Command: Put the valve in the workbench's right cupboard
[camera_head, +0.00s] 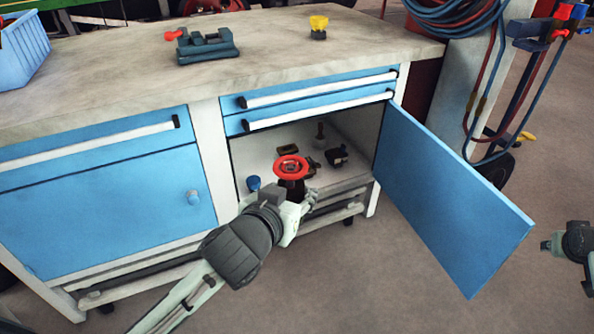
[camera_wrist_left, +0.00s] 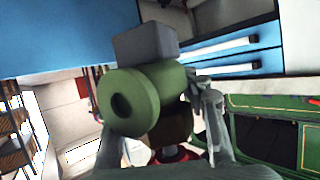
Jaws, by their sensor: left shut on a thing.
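The valve has a red handwheel (camera_head: 291,167) on top and a dark body below it. It is upright in front of the open right cupboard (camera_head: 262,160) of the workbench. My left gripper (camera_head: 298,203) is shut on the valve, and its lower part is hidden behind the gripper. In the left wrist view the valve's green round body (camera_wrist_left: 135,100) fills the middle, with the red wheel below it. The blue right cupboard door (camera_head: 450,200) stands wide open to the right. My right gripper (camera_head: 556,245) shows partly at the right edge; its jaws are unclear.
Several small dark items, including a black one (camera_head: 337,156), stand inside the cupboard. A blue item (camera_head: 254,183) is near its left front. The left cupboard door (camera_head: 110,215) is shut. A vise (camera_head: 207,45) and a yellow-topped item (camera_head: 318,27) are on the worktop (camera_head: 270,60).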

